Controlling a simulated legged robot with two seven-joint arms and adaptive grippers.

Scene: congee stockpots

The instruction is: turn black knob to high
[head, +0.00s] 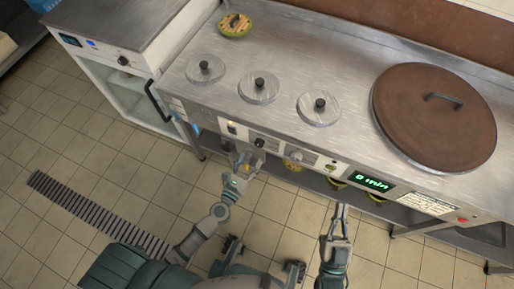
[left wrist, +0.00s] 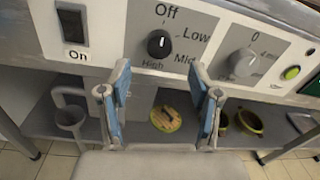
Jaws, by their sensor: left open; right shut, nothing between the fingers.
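The black knob (left wrist: 158,46) sits on the front panel of the counter, with Off above it, Low and Mid to its right and High at lower left. Its small white mark is too small to read surely. It also shows in the head view (head: 259,143). My left gripper (left wrist: 159,80) is open, its two blue-padded fingers spread below the knob in the left wrist view, with nothing between them. In the head view my left gripper (head: 245,160) is close to the panel beside the knob. My right gripper (head: 341,210) is shut and empty, in front of the counter.
A grey timer knob (left wrist: 242,62) and a green button (left wrist: 291,72) are to the right; a black On switch (left wrist: 73,27) is to the left. A shelf (left wrist: 30,122) runs below. A large brown lid (head: 433,135) covers the counter's right side.

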